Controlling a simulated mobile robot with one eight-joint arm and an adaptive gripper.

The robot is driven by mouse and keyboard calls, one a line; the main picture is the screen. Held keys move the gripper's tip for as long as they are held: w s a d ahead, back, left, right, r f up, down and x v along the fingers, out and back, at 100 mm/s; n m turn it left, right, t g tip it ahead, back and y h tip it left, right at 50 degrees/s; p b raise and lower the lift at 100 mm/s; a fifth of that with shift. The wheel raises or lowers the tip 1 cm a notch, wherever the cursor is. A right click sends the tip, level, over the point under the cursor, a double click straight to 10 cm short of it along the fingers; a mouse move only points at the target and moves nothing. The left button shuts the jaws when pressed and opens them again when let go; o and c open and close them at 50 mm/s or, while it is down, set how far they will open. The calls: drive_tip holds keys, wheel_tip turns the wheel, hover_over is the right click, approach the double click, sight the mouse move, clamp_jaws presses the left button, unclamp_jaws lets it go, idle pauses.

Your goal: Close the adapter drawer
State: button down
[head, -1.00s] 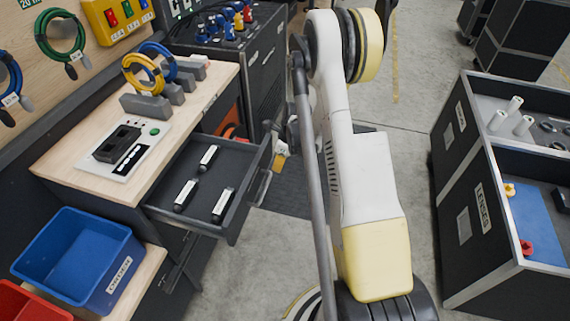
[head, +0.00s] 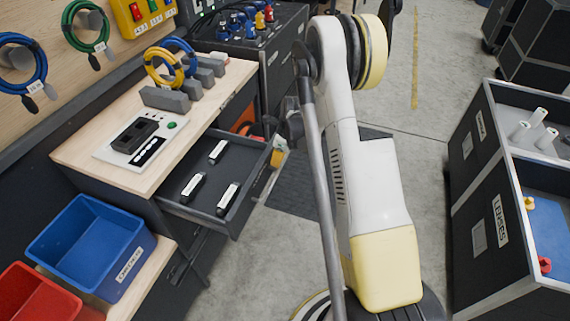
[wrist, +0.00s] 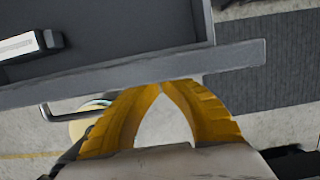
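The adapter drawer (head: 238,214) is a dark grey drawer pulled out from under the wooden worktop. Several black adapters with white labels (head: 218,151) lie in it, and one adapter also shows in the wrist view (wrist: 22,45). My gripper (head: 278,158) is at the outer side of the drawer front, near its far end. In the wrist view, its yellow fingers (wrist: 160,86) meet at the tips, right against the drawer front (wrist: 140,74), with nothing seen between them. The drawer handle (wrist: 62,115) is beside the fingers, to the left, partly hidden.
The worktop (head: 92,150) carries a panel with a green button and cable coils on holders. A blue bin (head: 90,245) and a red bin (head: 38,292) stand low at left. A black case (head: 480,215) stands at right. Grey floor lies between.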

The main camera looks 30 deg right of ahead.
sight(213, 143)
drive_tip(key=w+a, duration=0.5)
drive_tip(key=w, duration=0.2)
drive_tip(key=w+a+b, duration=0.1)
drive_tip(key=w+a, duration=0.4)
drive_tip(key=w, duration=0.1)
drive_tip(key=w+a, duration=0.6)
drive_tip(key=w, duration=0.1)
drive_tip(key=shift+w+b, duration=0.3)
